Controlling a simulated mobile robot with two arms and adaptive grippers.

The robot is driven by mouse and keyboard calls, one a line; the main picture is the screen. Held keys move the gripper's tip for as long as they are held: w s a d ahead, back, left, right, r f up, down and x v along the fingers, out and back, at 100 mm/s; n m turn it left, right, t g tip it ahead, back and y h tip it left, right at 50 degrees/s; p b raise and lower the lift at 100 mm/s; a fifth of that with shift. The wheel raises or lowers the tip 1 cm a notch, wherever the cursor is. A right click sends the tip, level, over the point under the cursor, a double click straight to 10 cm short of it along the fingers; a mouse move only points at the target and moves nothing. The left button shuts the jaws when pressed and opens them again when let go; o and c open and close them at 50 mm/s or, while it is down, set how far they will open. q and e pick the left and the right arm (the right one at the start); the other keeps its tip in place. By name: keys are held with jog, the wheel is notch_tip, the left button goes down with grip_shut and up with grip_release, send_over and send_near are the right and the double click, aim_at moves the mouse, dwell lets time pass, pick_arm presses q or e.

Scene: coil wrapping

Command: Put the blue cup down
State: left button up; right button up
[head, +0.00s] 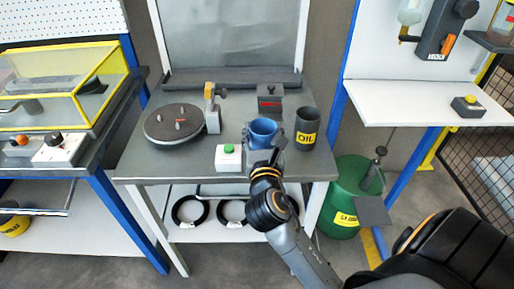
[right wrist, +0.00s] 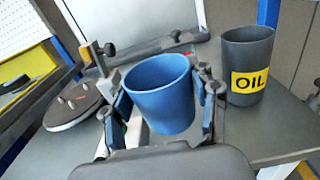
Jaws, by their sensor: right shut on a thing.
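The blue cup (head: 262,131) is upright at the front middle of the grey table (head: 150,168) in the head view. My right gripper (head: 268,150) is shut on it from the front. In the right wrist view the blue cup (right wrist: 160,92) sits between the two fingers of the right gripper (right wrist: 163,115), which press on its left and right sides. My left gripper is in neither view.
A dark OIL container (head: 306,130) stands just right of the cup. A white box with a green button (head: 228,158) is close on the left. A round dark turntable (head: 174,124) lies farther left. A grey box with a red mark (head: 270,100) stands behind.

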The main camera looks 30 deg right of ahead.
aim_at(257, 144)
jog(key=w+f, duration=0.2)
jog(key=shift+w+f+b, duration=0.1)
jog(key=shift+f+b, duration=0.2)
jog(key=shift+f, duration=0.05)
jog(key=shift+w+f+b, duration=0.15)
jog(key=shift+f+b, duration=0.15)
jog(key=shift+f, duration=0.6)
jog(key=shift+w+f+b, duration=0.1)
jog(key=shift+f+b, duration=0.2)
jog(key=shift+f, duration=0.6)
jog(key=shift+f, duration=0.2)
jog(key=o, duration=1)
jog(key=shift+r, duration=0.15)
